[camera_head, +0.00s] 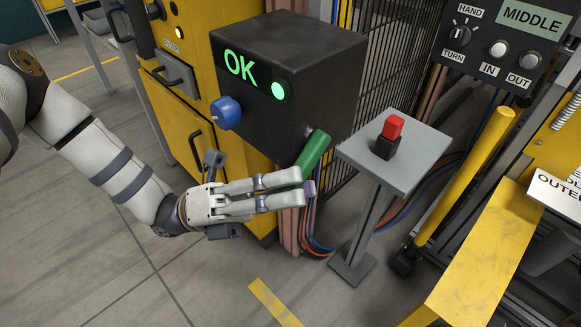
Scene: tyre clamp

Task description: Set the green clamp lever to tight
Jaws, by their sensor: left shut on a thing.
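The green clamp lever (314,152) sticks out low at the right side of the black box (271,112), tilted with its upper end to the right. My left gripper (303,188) comes in from the left and is shut on the lever's lower part. The fingers hide part of the lever there. The box face shows a lit green "OK" (241,66), a lit green lamp (279,90) and a blue knob (226,112). I see no tight or loose marking. My right gripper is not in view.
A grey stand (398,150) with a red switch (392,128) stands just right of the lever. A yellow post (466,176) and yellow frame (483,262) are farther right. A dark panel (507,35) marked "MIDDLE" is at top right. Open floor lies at lower left.

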